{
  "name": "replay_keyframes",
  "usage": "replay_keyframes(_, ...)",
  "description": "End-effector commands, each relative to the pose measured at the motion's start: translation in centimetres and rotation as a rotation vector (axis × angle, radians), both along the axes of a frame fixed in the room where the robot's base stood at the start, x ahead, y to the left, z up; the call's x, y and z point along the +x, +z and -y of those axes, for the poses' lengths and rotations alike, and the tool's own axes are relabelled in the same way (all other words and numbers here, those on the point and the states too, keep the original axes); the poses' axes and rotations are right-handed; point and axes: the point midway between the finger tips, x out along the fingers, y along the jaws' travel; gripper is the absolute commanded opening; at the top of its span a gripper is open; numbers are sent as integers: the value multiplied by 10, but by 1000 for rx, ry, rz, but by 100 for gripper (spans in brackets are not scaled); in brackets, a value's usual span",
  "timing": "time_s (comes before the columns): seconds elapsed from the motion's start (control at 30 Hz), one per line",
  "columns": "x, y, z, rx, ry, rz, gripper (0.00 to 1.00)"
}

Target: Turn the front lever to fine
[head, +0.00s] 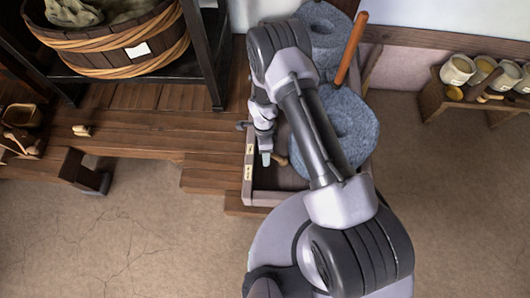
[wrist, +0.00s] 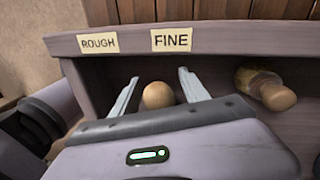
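In the wrist view a round wooden knob (wrist: 158,95), likely the front lever's end, sits between the two fingers of my gripper (wrist: 158,88). The fingers are open, with a gap showing on each side of the knob. The knob's shaft is hidden. Behind it, on the tray's wooden rim, are a "ROUGH" label (wrist: 98,43) and a "FINE" label (wrist: 171,40); the knob appears below FINE, slightly to its left. In the head view my gripper (head: 265,158) points down inside the tray's left wall, beside a small wooden piece (head: 281,160).
A second wooden knob (wrist: 277,96) with a yellowish collar is at the right in the wrist view. Round grey millstones (head: 350,125) stand in the tray, with an orange-brown handle (head: 351,48) rising nearby. Wooden steps (head: 210,180) lie left; a bench with pots (head: 458,70) stands right.

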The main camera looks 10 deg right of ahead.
Motion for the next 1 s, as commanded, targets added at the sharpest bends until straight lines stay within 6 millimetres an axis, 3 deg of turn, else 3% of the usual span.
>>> replay_keyframes(0.27,-1,1,0,0,1,-1,53)
replay_keyframes(0.37,2,11,0,0,1,0,53)
replay_keyframes(0.8,23,122,0,0,0,2,53)
replay_keyframes(1.0,30,158,0,0,0,0,53)
